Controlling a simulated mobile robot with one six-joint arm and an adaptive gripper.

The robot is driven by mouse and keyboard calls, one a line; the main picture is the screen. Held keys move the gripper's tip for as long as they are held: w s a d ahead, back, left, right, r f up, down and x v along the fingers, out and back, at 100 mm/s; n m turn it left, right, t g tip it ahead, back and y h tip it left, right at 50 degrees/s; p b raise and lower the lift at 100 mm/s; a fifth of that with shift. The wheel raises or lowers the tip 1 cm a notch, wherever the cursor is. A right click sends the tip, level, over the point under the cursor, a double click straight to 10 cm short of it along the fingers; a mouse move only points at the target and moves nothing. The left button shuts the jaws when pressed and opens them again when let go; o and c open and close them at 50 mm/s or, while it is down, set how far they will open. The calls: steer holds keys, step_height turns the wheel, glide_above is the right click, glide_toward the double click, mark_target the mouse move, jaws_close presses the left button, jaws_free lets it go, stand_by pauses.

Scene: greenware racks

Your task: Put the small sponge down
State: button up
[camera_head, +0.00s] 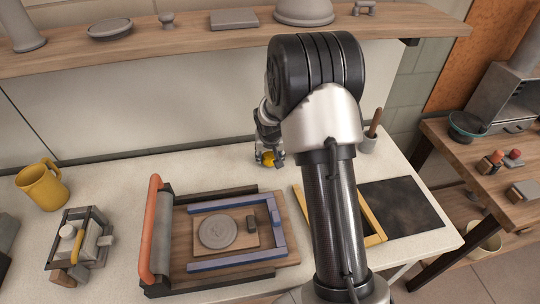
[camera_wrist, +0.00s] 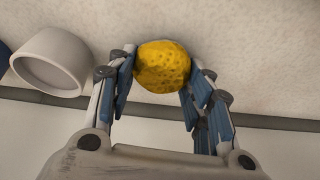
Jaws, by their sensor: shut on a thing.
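The small sponge (camera_wrist: 163,66) is yellow, rounded and pitted. My gripper (camera_wrist: 160,75) is shut on it, with one blue-padded finger on each side, in the wrist view. In the head view the sponge (camera_head: 267,158) shows as a small yellow patch at the tips of my gripper (camera_head: 269,160), over the back part of the pale worktop (camera_head: 110,185). My fingers and arm hide part of it there. I cannot tell whether the sponge touches the worktop.
A wooden board with blue bars (camera_head: 285,240) and an orange-handled roller (camera_head: 152,230) lies in front. A yellow mug (camera_head: 42,186) stands left. A grey cup with a handled tool (camera_head: 368,143) stands right, near a dark slab (camera_head: 405,207). A shelf (camera_head: 190,48) runs above.

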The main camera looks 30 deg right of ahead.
steer(key=shift+f, duration=0.1)
steer(key=shift+f, duration=0.15)
steer(key=o, duration=1)
steer(key=shift+c, duration=0.2)
steer(key=shift+r, duration=0.2)
